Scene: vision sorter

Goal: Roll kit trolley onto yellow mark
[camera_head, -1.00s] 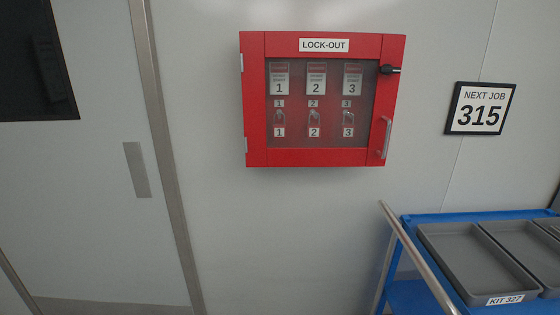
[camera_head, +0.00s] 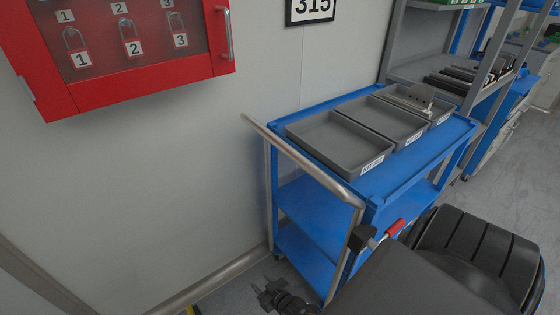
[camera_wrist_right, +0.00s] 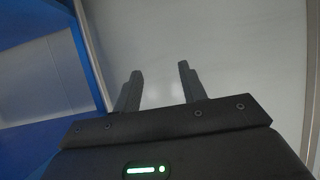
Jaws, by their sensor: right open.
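The kit trolley (camera_head: 300,200) is blue, with grey trays on its top deck and a silver push handle (camera_head: 300,158) at its near left end. It stands along the wall. A small yellow patch (camera_head: 192,310) shows on the floor at the bottom edge, mostly cut off; it may be the mark. My right gripper (camera_head: 264,293) is low, near the trolley's near lower end, apart from the handle. In the right wrist view the gripper (camera_wrist_right: 160,85) is open and empty, with blue panels (camera_wrist_right: 45,65) at the left. My left gripper is out of view.
A red lock-out box (camera_head: 150,75) hangs on the wall, with a job sign (camera_head: 312,10) beside it. Grey shelving (camera_head: 420,65) stands beyond the trolley. A red-tipped lever (camera_head: 394,228) shows near the trolley's near corner. Clear floor lies at the right.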

